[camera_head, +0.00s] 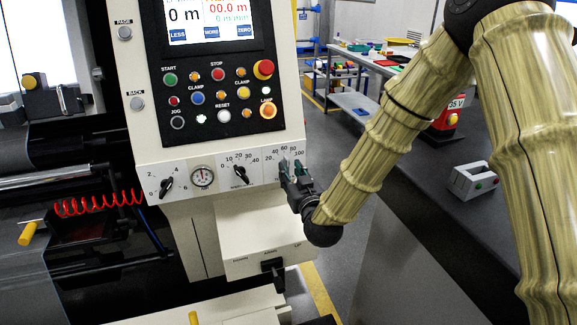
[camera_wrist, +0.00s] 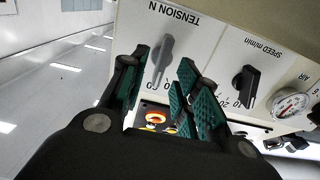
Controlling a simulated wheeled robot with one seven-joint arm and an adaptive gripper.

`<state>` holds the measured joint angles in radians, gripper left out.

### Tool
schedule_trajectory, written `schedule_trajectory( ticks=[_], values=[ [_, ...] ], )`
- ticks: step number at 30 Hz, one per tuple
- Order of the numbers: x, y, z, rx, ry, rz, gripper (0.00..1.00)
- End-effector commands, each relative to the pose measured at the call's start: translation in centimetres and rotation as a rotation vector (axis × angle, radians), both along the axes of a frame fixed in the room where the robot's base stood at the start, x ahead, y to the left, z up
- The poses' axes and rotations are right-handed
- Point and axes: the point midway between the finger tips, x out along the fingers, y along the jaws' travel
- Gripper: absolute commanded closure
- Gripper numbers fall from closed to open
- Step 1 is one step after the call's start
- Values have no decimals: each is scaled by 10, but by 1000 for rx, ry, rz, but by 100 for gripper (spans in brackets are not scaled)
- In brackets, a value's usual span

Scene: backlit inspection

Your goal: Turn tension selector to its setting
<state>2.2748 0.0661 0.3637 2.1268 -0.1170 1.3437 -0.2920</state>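The tension selector (camera_wrist: 161,60) is a grey pointer knob under the words TENSION N, seen upside down in the wrist view. My gripper (camera_wrist: 163,62) has its green-padded fingers apart, one on each side of the knob. Gaps show between the pads and the knob, and the knob's pointing end lies slightly aslant. In the head view my gripper (camera_head: 292,178) is at the right end of the panel's lower strip and hides the knob. Part of its scale, with numbers up to 100, shows above the fingers.
Left of the tension dial are the speed selector (camera_head: 241,173), a round gauge (camera_head: 203,176) and another black selector (camera_head: 166,187). Buttons and a red emergency stop (camera_head: 263,69) sit above. A black switch (camera_head: 273,266) is on the box below.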

Motion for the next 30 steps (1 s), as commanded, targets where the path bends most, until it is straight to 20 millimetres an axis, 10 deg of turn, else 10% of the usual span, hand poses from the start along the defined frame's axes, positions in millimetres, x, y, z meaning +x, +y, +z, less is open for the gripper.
schedule_trajectory(
  ticks=[18, 24, 30],
  values=[
    [27, 9, 0, 0, 0, 0, 69],
    [27, 9, 0, 0, 0, 0, 100],
    [27, 9, 0, 1, 0, 0, 100]
  ],
)
